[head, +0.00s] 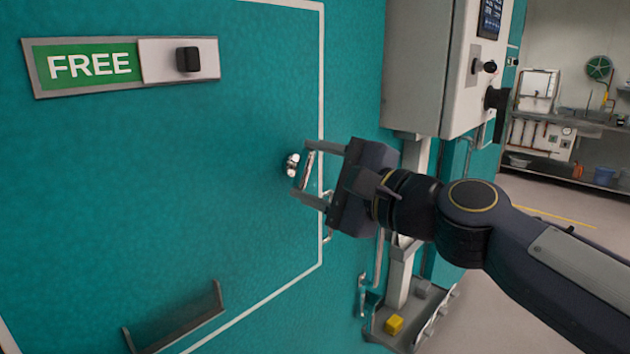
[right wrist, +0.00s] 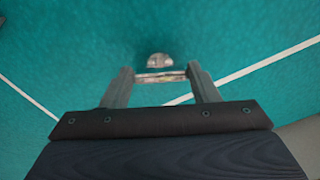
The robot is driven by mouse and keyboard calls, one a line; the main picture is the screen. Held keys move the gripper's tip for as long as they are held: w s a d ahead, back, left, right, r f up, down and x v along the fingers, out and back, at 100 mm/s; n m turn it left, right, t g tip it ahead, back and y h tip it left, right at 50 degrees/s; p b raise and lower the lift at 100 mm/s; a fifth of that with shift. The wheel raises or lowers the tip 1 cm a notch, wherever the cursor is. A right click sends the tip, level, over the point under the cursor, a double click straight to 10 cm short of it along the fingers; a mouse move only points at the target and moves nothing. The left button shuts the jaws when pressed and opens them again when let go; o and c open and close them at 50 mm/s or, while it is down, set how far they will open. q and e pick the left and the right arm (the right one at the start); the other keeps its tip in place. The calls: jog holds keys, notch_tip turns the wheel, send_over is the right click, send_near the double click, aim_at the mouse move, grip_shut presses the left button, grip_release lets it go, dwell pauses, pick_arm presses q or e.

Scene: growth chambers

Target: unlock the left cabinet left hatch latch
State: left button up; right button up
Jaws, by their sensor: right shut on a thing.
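The teal hatch panel (head: 200,190) fills the left of the head view, bounded by a white line. Near its right edge is a small shiny metal latch with a round base (head: 291,165) and a bar-like handle (head: 308,170). My right gripper (head: 304,172) reaches in from the right and is shut on the latch handle. In the right wrist view the latch base (right wrist: 159,60) shows just beyond the fingertips, and the handle (right wrist: 160,77) lies between the fingers. My left gripper is not in view.
A green FREE sign (head: 90,66) with a black slider knob is at the upper left. A bracket (head: 175,325) sticks out low on the panel. A grey control box (head: 425,70) hangs behind my right arm, above a tray (head: 385,335) with a yellow block (head: 394,324).

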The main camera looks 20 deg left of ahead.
jog(key=n+b, duration=0.2)
jog(key=n, duration=0.3)
jog(key=shift+f, duration=0.1)
dwell(0.7)
jog(key=o, duration=1)
jog(key=shift+s+d+b, duration=0.15)
jog(key=shift+d+b, duration=0.2)
jog(key=shift+d, duration=0.15)
jog(key=b+v, duration=0.2)
jog(key=v, duration=0.4)
jog(key=shift+s+d, duration=0.25)
jog(key=shift+d, duration=0.05)
jog(key=shift+d, duration=0.1)
